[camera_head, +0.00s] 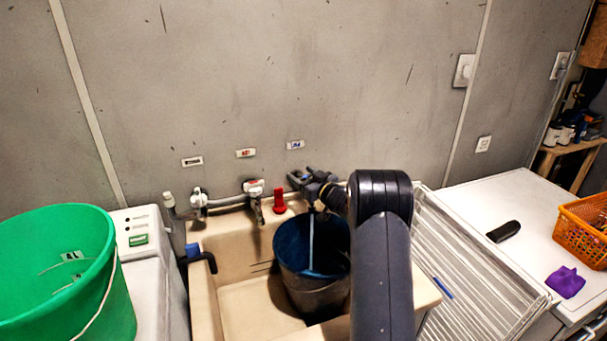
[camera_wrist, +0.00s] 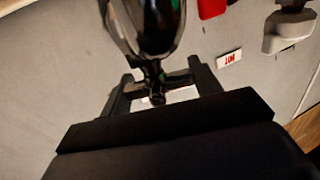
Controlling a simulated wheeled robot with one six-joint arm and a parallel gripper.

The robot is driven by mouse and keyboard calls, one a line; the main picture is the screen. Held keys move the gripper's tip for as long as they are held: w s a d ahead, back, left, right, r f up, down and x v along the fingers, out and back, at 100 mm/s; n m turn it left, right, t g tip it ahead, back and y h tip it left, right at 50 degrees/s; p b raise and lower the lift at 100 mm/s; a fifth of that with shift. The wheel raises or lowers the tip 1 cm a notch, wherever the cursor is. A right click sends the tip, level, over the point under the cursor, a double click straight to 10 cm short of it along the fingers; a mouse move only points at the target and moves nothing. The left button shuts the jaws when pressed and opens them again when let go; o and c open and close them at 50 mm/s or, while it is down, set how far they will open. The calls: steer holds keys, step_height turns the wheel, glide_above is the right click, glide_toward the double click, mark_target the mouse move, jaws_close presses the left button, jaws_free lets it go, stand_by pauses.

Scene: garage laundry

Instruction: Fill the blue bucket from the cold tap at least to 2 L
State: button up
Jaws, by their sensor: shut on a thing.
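The blue bucket (camera_head: 290,252) stands in the sink (camera_head: 205,290) under the rightmost tap, below a blue-marked label (camera_head: 295,145). A thin pale stream of water (camera_head: 311,238) falls from this tap into the bucket. I cannot read the water level against any mark. In the wrist view my gripper (camera_wrist: 155,90) is shut on the dark tap handle (camera_wrist: 154,72), between the two fingers. The arm covers the bucket's right side.
A red-marked tap (camera_head: 255,188) and a red object (camera_head: 279,202) are left of the cold tap. A green bucket (camera_head: 60,265) stands at left. A drying rack (camera_head: 480,270), orange basket (camera_head: 585,230) and purple cloth (camera_head: 565,282) are at right.

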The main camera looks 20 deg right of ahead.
steer(key=o, duration=1)
steer(key=b+v, duration=0.2)
steer(key=v, duration=0.8)
steer(key=shift+s+d, duration=0.1)
steer(key=shift+s, duration=0.3)
steer(key=shift+r, duration=0.1)
steer(key=shift+c, duration=0.6)
